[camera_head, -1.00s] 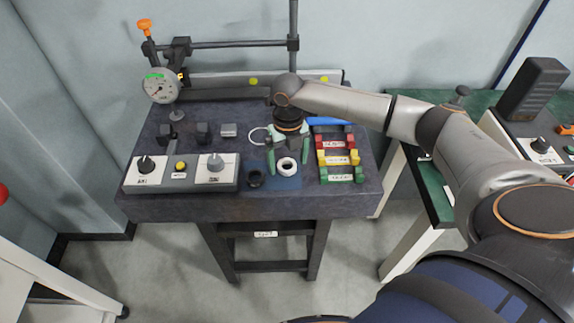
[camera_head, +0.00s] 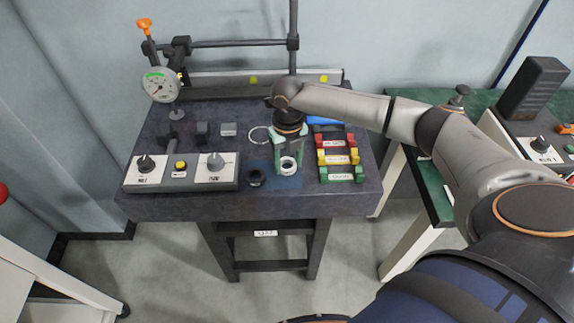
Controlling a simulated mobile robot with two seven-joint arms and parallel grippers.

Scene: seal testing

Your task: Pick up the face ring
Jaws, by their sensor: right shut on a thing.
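The face ring (camera_head: 288,167), which I take to be the small white ring, sits at the right side of the blue mat on the dark bench. My right gripper (camera_head: 289,162) points down over it, with its green fingers shut on the white ring from both sides. The ring's upper part is partly hidden by the fingers. It appears still at mat level; I cannot tell any gap beneath it. A black ring (camera_head: 256,178) lies on the left part of the blue mat (camera_head: 290,183). My left gripper is not in view.
Left of the mat stands a control box (camera_head: 182,173) with knobs and a yellow button. A thin pale ring (camera_head: 259,135) lies behind the mat. Red, yellow and green labelled holders (camera_head: 338,158) stand close on the right. A dial gauge (camera_head: 160,86) hangs at the back left.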

